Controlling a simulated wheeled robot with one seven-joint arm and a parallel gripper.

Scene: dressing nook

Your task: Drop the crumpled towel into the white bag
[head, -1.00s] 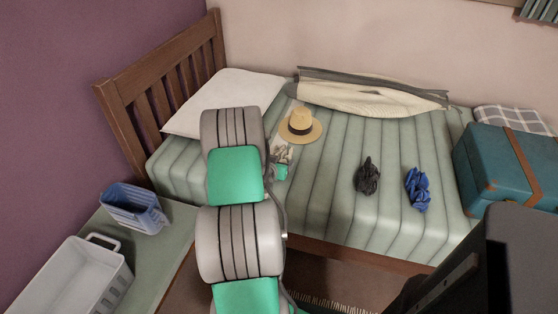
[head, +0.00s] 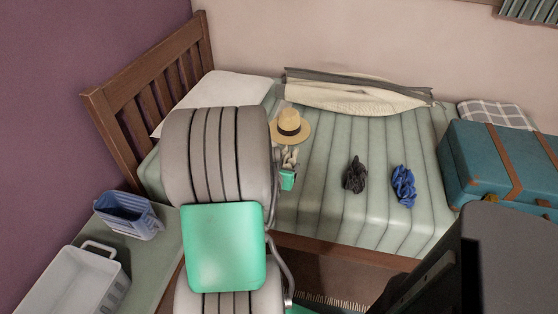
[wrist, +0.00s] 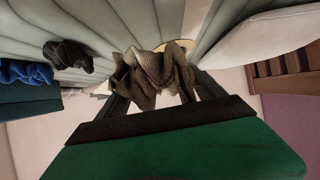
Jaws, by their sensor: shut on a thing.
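A crumpled beige-brown towel (wrist: 155,75) is between the fingers of my gripper (wrist: 163,88), which is shut on it. In the head view the towel (head: 289,158) shows as a small pale bundle just in front of the straw hat, above the bed. There my gripper (head: 288,180) is largely hidden behind my arm. A long, flattish cream-white thing with a grey edge, perhaps the white bag (head: 355,97), lies at the back of the bed against the wall. The towel is apart from it, in front and to its left. I cannot see into its opening.
The straw hat (head: 291,127), a dark crumpled cloth (head: 355,174) and a blue cloth (head: 403,186) lie on the bed (head: 325,205). A teal suitcase (head: 490,165) stands at right, a pillow (head: 225,90) at left. A blue basket (head: 128,215) and white basket (head: 75,285) stand front left.

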